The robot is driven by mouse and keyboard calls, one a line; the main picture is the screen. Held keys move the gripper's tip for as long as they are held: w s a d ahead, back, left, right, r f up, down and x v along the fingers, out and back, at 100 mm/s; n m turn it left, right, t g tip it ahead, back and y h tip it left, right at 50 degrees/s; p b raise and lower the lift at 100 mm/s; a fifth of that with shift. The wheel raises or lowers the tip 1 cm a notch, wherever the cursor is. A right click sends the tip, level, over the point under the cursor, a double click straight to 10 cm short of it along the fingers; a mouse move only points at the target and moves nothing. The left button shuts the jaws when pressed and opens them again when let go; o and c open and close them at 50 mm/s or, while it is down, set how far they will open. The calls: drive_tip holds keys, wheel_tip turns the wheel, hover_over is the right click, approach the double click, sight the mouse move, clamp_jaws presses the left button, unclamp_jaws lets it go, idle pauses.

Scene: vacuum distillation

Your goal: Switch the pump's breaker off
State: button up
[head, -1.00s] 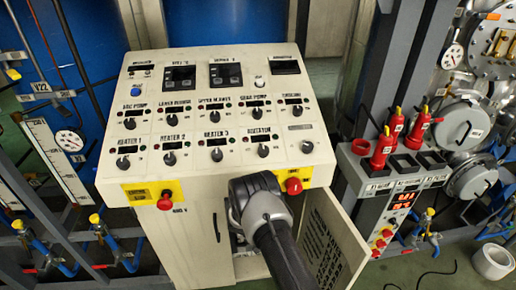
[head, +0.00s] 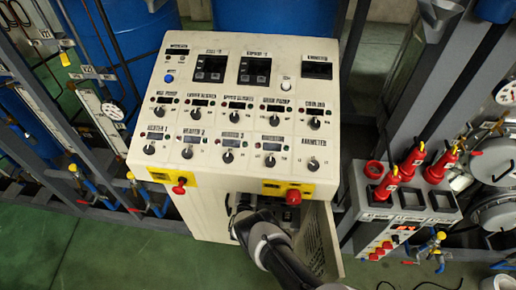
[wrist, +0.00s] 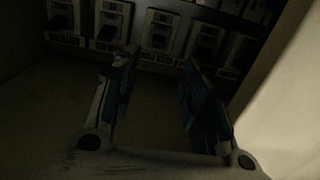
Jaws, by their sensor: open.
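A row of several breakers (wrist: 158,31) with pale housings and dark levers runs across the top of the wrist view, inside the dark cabinet.
The open cabinet door (head: 318,245) stands close to the right of my arm. Red emergency buttons (head: 293,197) stick out from the console's front edge above. A smaller box with red plugs (head: 413,160) stands at right. Green floor (head: 60,250) is clear at lower left.

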drive_tip(key=shift+w+d+b, duration=0.2)
drive_tip(key=shift+w+b, duration=2.35)
drive_tip(key=shift+w, duration=1.3)
drive_tip(key=shift+w+d+b, duration=0.15)
drive_tip(key=shift+w+b, duration=2.4)
drive_tip(key=shift+w, duration=1.3)
drive_tip(key=shift+c, duration=0.3)
clamp_jaws()
drive_tip(key=shift+f, duration=0.15)
